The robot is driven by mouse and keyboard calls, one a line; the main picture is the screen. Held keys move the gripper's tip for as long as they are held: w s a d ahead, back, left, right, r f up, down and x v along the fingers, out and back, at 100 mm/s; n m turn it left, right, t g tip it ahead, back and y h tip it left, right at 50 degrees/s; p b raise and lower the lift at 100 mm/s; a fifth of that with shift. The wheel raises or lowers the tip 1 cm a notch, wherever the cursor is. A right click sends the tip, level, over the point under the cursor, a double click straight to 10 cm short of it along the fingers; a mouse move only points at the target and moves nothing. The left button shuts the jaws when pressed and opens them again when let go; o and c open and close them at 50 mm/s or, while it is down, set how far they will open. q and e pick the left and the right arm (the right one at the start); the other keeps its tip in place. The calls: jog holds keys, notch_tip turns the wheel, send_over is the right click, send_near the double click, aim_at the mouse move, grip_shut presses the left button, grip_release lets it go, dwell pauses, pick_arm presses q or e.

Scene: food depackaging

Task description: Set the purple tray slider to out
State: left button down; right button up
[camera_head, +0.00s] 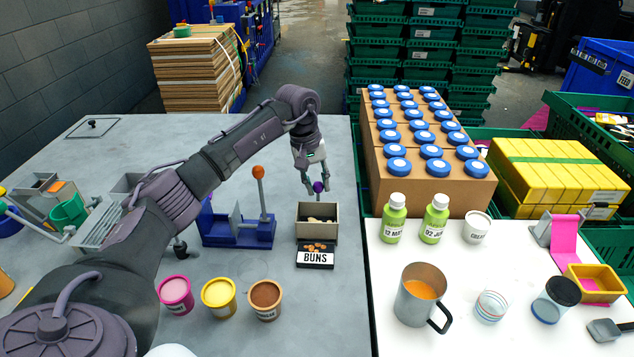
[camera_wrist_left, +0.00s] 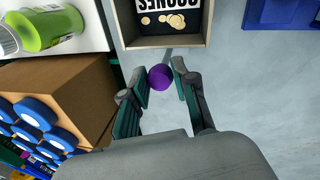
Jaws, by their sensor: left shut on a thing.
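The purple ball knob (camera_head: 318,187) of the tray slider stands at the back edge of a small beige-walled tray (camera_head: 303,228). In the left wrist view the purple knob (camera_wrist_left: 161,77) is on a short grey stem by the wall of the tray (camera_wrist_left: 160,42). My left gripper (camera_head: 313,186) reaches it from behind and above. Its fingers (camera_wrist_left: 163,84) are on either side of the knob, shut on it. The tray holds small round food pieces, and a black "BUNS" label (camera_head: 315,257) is at its front. My right gripper is not in view.
A blue fixture with an orange-knobbed lever (camera_head: 259,173) stands just left of the tray. Pink (camera_head: 176,293), yellow (camera_head: 219,296) and brown (camera_head: 265,298) tubs stand nearer. A cardboard box with blue lids (camera_head: 440,190) and green bottles (camera_head: 434,222) are to the right.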

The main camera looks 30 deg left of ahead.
pick_arm(q)
jog(key=shift+s+b, duration=0.15)
jog(key=shift+b, duration=0.2)
jog(key=shift+s+d, duration=0.1)
jog(key=shift+d, duration=0.05)
jog(key=c, duration=0.9)
grip_release()
jog(key=shift+r, duration=0.1)
notch_tip(320, 180, up, 12)
jog(key=s+a, duration=0.1)
jog(key=shift+s+a, duration=0.3)
jog(key=shift+a, duration=0.1)
jog(key=shift+f, duration=0.2)
